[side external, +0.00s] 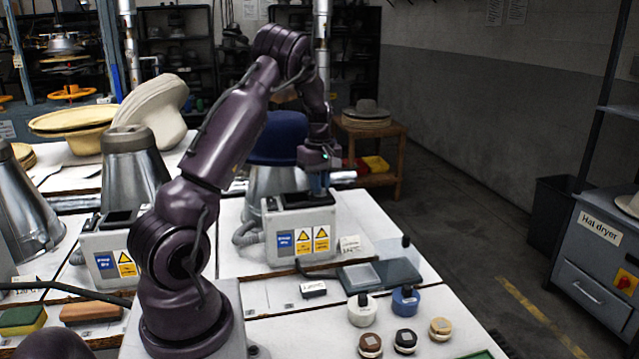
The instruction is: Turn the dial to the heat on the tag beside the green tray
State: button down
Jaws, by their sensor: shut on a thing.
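My gripper (318,187) points down at the top right of the pale control box (300,235), in front of the blue hat on its metal block. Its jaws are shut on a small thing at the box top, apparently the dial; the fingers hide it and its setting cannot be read. A green edge (480,355) shows at the bottom of the picture, perhaps the green tray, mostly cut off. A white tag (349,244) stands by the box's right side and another label (313,288) lies in front; their writing is too small to read.
A second similar box (118,262) stands left, partly behind my arm. Several small capped pots, one blue (405,300), stand in front.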

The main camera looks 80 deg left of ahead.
jog(key=shift+r, duration=0.1)
jog(key=c, duration=1.2)
grip_release()
notch_tip(320, 180, up, 13)
jog(key=shift+f, duration=0.1)
jog(key=s+d+r+m+t, duration=0.1)
jog(key=s+d+m+t, duration=0.1)
jog(key=d+m, duration=0.5)
jog(key=s+d+r+m+t, duration=0.1)
jog(key=s+d+m, duration=0.3)
jog(key=d, duration=1.3)
jog(key=s+d+r+m+t, duration=0.1)
jog(key=s+d+m+t, duration=0.1)
jog(key=d+m, duration=0.8)
jog(key=shift+s+d+r+t, duration=0.15)
jog(key=shift+s+d, duration=0.1)
jog(key=shift+d, duration=0.35)
jog(key=shift+s+d+f+t, duration=0.1)
jog(key=shift+s+d+t, duration=0.1)
jog(key=shift+d, duration=0.4)
